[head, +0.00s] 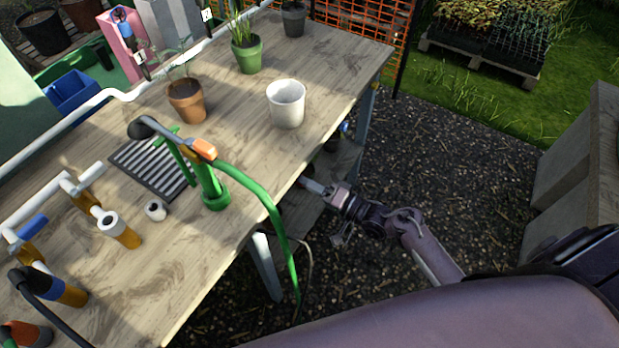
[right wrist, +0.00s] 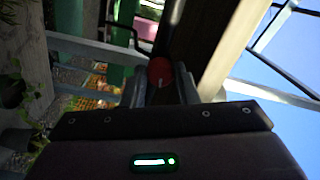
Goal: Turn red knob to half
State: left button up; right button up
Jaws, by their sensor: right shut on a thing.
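The red knob (right wrist: 160,70) is round and shows in the right wrist view, between the two fingertips of my right gripper (right wrist: 160,82). A small pale mark shows near its lower edge. My right gripper is shut on the knob. In the head view my right gripper (head: 306,184) reaches in from the right, at and below the table's front edge, and the knob cannot be made out there. How far the knob is turned cannot be told. My left gripper is in neither view.
The wooden table (head: 235,120) holds a white pot (head: 286,104), a terracotta pot (head: 187,101), a green pot (head: 247,56) and a green spray handle (head: 208,182). Its green hose (head: 272,215) hangs over the front edge, left of my right gripper. Dark gravel (head: 450,150) lies open to the right.

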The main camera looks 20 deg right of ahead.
jog(key=shift+r+m+p, duration=0.1)
jog(key=shift+m+p, duration=0.5)
jog(key=shift+m, duration=0.6)
jog(key=o, duration=1)
jog(key=v, duration=0.7)
jog(key=shift+s+d+b, duration=0.25)
jog(key=shift+s+b, duration=0.1)
